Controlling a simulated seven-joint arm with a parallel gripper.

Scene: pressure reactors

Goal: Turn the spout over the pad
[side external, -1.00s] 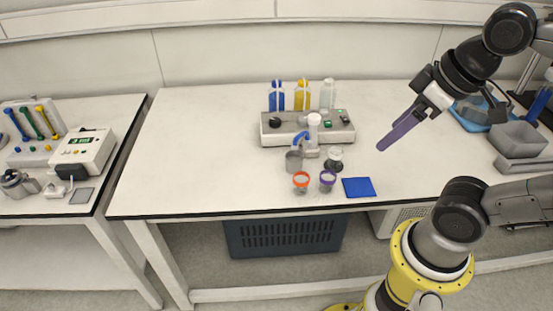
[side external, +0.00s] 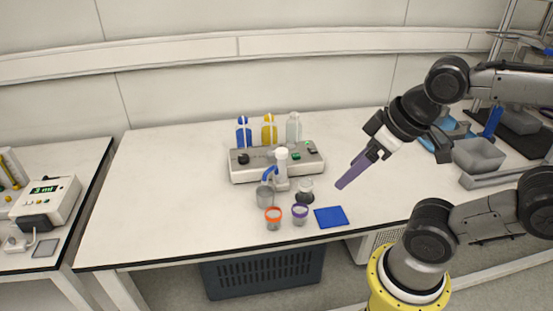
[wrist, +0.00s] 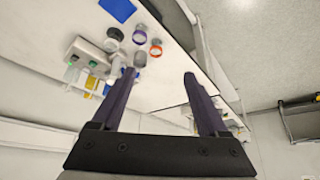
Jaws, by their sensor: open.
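The blue spout (side external: 269,174) sticks out from a white upright column (side external: 281,167) in front of the grey control unit. It points left and down, toward a grey metal cup (side external: 265,197) and away from the pad. The flat blue pad (side external: 330,217) lies near the table's front edge, right of the column; its corner shows in the wrist view (wrist: 118,10). My gripper (side external: 344,183) is open and empty, its purple fingers in the air above and behind the pad, right of the column. In the wrist view the fingers (wrist: 162,75) stand apart.
An orange-ringed jar (side external: 273,218), a purple-ringed jar (side external: 300,214) and a dark-based glass vessel (side external: 305,191) stand close around the column. The grey control unit (side external: 250,170) and three bottles (side external: 269,131) stand behind. The table's left part is clear. A grey bin (side external: 478,156) stands right.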

